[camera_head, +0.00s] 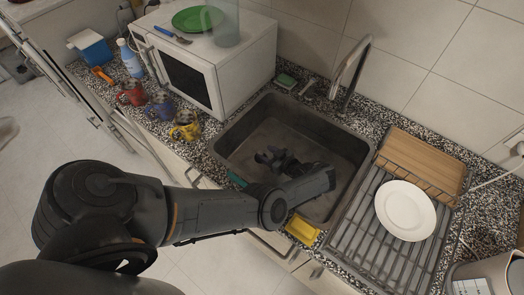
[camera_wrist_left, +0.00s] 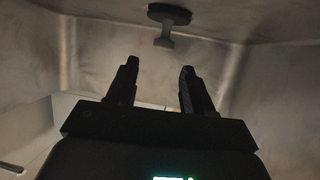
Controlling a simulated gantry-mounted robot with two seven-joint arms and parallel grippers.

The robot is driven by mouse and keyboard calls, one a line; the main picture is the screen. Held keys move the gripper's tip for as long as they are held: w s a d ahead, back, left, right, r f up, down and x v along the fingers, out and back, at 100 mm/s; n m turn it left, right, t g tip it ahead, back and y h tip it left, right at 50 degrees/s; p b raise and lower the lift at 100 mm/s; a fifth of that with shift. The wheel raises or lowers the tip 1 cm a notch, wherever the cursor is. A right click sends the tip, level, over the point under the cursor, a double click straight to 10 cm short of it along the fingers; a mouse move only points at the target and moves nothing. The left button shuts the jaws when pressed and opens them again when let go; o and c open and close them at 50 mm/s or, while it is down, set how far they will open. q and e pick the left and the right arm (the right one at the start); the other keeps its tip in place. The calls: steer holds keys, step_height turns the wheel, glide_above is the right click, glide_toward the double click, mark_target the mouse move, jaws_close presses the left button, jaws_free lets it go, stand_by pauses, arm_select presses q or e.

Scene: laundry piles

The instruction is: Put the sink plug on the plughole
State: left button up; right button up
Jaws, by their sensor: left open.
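My left gripper (camera_head: 264,160) reaches down into the grey metal sink (camera_head: 236,140) from its front side. In the left wrist view the gripper's two fingers (camera_wrist_left: 160,66) are apart, with nothing between them. Just beyond the fingertips is a dark disc with a short stem, which looks like the sink plug (camera_wrist_left: 169,14). It lies close to the line between the fingers and is not touched by them. In the head view I cannot make out the plug apart from the dark gripper. I cannot make out the plughole in either view. My right gripper is not seen.
The faucet (camera_head: 351,70) rises behind the sink. A dish rack (camera_head: 350,245) with a white plate (camera_head: 406,210) and a wooden board (camera_head: 424,165) stands to the right. Mugs (camera_head: 185,126) and a microwave (camera_head: 232,78) stand left. A yellow sponge (camera_head: 302,229) lies at the front edge.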

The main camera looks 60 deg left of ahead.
arm_select(q)
steer(key=v, duration=0.3)
steer(key=shift+d, duration=0.15)
steer(key=shift+w+d+r, duration=0.15)
steer(key=shift+d+r, duration=0.05)
steer(key=shift+d, duration=0.05)
steer(key=shift+r, duration=0.1)
